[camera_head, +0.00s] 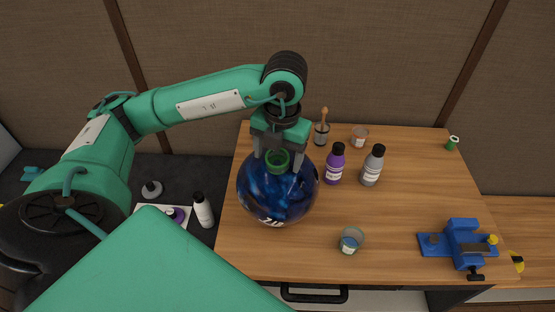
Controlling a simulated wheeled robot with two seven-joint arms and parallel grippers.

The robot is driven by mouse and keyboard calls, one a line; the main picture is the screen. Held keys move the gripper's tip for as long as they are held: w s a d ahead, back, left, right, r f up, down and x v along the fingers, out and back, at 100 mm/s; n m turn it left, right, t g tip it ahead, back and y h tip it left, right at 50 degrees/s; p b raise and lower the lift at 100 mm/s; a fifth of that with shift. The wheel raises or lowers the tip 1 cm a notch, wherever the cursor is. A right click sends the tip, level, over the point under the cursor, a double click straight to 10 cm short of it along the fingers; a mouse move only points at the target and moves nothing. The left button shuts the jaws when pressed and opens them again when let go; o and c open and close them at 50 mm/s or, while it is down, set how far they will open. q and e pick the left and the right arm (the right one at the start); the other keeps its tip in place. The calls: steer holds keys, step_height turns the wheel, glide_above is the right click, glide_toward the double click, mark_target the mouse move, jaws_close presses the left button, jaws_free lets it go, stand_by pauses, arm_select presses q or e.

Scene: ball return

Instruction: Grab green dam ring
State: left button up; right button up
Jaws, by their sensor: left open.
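A green ring (277,159) sits on top of a dark blue glossy ball (262,198) with white lettering, at the left part of the wooden table. My left gripper (278,157) points down over the ring. Its jaws are open, with one grey finger on each side of the ring. Whether the fingers touch the ring cannot be told. My right gripper is not in view.
Purple (335,164) and grey (373,166) bottles stand right of the ball. A brush cup (321,133) and small jar (360,136) stand behind. A glass (350,240) stands in front. A blue vise (460,244) is at front right. The table (420,190) is clear at centre right.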

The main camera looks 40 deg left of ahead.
arm_select(q)
steer(key=shift+f, duration=0.2)
steer(key=shift+c, duration=0.4)
steer(key=c, duration=1.1)
steer(key=shift+o, duration=0.2)
steer(key=shift+r, duration=0.1)
